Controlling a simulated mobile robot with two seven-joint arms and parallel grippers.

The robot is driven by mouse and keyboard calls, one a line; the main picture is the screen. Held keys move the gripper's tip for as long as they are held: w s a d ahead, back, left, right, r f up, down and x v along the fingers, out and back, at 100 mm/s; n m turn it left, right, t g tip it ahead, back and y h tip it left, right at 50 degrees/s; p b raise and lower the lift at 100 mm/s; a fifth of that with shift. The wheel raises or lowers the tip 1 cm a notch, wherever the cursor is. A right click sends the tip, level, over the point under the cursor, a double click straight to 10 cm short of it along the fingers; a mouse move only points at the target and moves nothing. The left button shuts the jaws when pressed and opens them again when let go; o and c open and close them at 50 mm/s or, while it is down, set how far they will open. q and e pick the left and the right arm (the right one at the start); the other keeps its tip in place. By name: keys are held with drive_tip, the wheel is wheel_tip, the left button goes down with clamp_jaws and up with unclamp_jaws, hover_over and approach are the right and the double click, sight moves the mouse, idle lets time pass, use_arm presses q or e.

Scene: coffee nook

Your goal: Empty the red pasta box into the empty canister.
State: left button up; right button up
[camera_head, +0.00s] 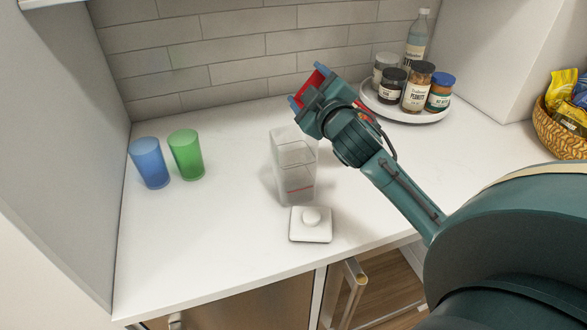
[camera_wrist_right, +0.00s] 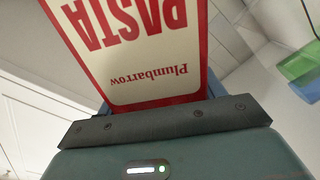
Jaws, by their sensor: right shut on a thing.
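The red pasta box (camera_head: 317,79) is mostly hidden behind my right gripper (camera_head: 307,87) in the head view. In the right wrist view its red and white face (camera_wrist_right: 135,60) fills the top, with the lettering upside down. The gripper is shut on the box and holds it above the counter at the canister's back right. The clear canister (camera_head: 293,172) stands upright with its top partly behind the gripper. A thin red line shows low on it; I cannot tell what it is. Its white lid (camera_head: 311,225) lies in front of it. My left gripper is out of view.
A blue cup (camera_head: 149,164) and a green cup (camera_head: 186,155) stand at the left. A round tray (camera_head: 398,115) with jars and a bottle (camera_head: 417,40) is behind my right arm. A yellow basket (camera_head: 557,130) is far right. The counter's front left is clear.

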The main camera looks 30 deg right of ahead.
drive_tip(key=shift+w+r, duration=0.2)
drive_tip(key=shift+w, duration=0.25)
drive_tip(key=shift+s, duration=0.15)
drive_tip(key=shift+p+v, duration=0.35)
drive_tip(key=shift+v, duration=0.45)
drive_tip(key=shift+d, duration=0.15)
